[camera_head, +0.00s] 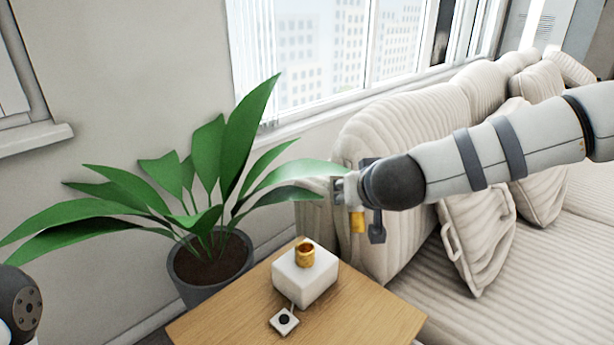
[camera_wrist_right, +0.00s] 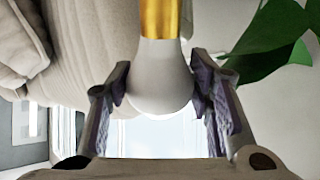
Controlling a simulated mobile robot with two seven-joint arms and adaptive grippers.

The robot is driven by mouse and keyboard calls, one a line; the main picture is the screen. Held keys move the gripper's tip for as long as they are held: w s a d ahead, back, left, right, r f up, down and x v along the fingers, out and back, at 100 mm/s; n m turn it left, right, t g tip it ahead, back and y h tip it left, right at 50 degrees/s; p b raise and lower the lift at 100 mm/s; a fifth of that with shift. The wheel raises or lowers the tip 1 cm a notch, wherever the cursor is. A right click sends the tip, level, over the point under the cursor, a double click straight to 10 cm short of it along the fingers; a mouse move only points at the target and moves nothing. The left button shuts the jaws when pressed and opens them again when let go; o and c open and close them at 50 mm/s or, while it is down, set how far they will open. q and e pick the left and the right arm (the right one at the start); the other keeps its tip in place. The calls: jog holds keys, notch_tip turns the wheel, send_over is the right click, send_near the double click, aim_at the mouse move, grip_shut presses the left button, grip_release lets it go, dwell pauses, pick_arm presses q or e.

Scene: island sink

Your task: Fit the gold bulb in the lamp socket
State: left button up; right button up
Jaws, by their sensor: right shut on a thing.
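The lamp is a white block base (camera_head: 304,283) with a gold socket (camera_head: 305,254) on top, standing on the wooden side table. My right gripper (camera_head: 352,190) is shut on the gold bulb (camera_head: 357,221), above and to the right of the socket and apart from it. In the right wrist view my right gripper (camera_wrist_right: 160,90) has its two fingers on either side of the white glass of the bulb (camera_wrist_right: 162,75), whose gold base points away from the gripper. In the head view the gold base hangs downward. My left gripper is out of view.
A small white switch box (camera_head: 284,321) with a dark button lies on the wooden table (camera_head: 375,318), cabled to the lamp. A potted plant (camera_head: 212,262) stands to the left, its leaves reaching near my right gripper. A striped sofa (camera_head: 405,130) is on the right.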

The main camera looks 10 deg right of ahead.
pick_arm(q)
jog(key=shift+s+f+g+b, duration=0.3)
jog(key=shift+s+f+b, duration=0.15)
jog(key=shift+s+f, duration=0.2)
pick_arm(e)
jog(key=w+a+r+n+t+y, duration=0.2)
jog(key=w+a+n+t+y, duration=0.2)
jog(key=a, duration=0.5)
jog(key=n+t+y, duration=0.1)
jog(key=t+y, duration=0.1)
jog(key=y, duration=0.1)
jog(key=shift+w+r+t, duration=0.2)
jog(key=shift+w+t, duration=0.1)
jog(key=shift+w, duration=0.05)
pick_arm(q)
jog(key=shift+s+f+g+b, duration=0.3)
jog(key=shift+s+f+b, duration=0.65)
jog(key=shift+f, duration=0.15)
pick_arm(e)
notch_tip(320, 180, down, 6)
jog(key=shift+n, duration=0.3)
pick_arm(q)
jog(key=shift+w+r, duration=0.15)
pick_arm(e)
jog(key=shift+d+r, duration=0.1)
pick_arm(q)
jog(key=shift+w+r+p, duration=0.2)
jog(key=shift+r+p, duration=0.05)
jog(key=shift+p, duration=0.1)
